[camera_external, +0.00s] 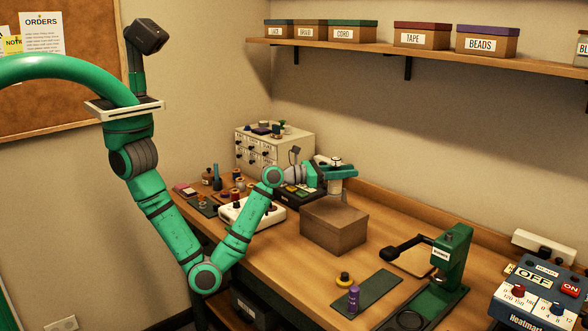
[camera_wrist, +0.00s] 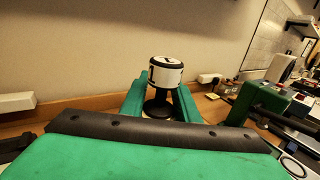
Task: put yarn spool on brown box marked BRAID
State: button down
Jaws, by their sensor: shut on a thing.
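A small brown box whose label seems to read BRAID (camera_external: 311,32) stands on the wall shelf, between two others. My gripper is well below that shelf.
The shelf (camera_external: 380,50) also holds boxes marked CORD (camera_external: 345,33), TAPE (camera_external: 421,37) and BEADS (camera_external: 487,43). A drawer unit (camera_external: 285,151) and small items stand at the back left. A green press (camera_external: 452,258) and a blue control box (camera_external: 540,292) stand at right.

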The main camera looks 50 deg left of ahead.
jog(key=shift+f, duration=2.9)
jog(key=shift+f, duration=0.15)
jog(key=c, duration=1.4)
grip_release()
jog(key=shift+o, duration=0.2)
jog(key=shift+s, duration=0.1)
jog(key=shift+v, duration=3.7)
jog(key=shift+r, duration=0.25)
